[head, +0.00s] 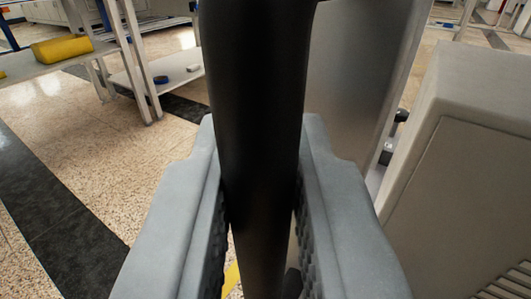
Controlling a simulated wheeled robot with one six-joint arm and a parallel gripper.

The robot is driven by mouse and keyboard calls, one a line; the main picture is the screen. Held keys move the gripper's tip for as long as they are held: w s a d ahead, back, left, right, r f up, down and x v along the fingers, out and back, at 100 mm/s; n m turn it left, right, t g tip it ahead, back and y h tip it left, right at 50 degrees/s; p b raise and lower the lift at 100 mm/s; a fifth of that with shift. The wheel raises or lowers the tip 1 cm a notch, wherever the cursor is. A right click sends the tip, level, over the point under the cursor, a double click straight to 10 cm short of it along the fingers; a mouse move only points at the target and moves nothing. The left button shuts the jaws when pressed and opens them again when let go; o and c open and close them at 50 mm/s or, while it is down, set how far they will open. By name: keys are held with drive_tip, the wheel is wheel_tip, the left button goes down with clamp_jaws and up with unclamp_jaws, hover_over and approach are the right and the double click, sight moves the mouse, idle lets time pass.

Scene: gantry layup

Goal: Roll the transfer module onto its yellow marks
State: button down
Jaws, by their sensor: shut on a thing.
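My gripper (262,215) is in the middle of the head view, with its two grey ridged fingers shut on a thick black upright bar (258,95). The bar looks like a handle of the transfer module. A grey panel (355,85) stands just behind and right of the bar and seems to belong to the module. A short piece of yellow floor mark (232,278) shows low in the view, beside the bar and between the fingers. The rest of the marks and the module's lower part are hidden.
A large beige-grey cabinet (465,150) stands close on the right. A low shelf (180,68) holds small items. Speckled floor with a dark stripe (60,215) is clear on the left.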

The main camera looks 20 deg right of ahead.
drive_tip(key=shift+w+a, duration=0.4)
drive_tip(key=shift+a, duration=0.25)
drive_tip(key=c, duration=1.7)
unclamp_jaws()
drive_tip(key=shift+o, duration=1.3)
drive_tip(key=shift+a, duration=0.3)
drive_tip(key=shift+d, duration=0.45)
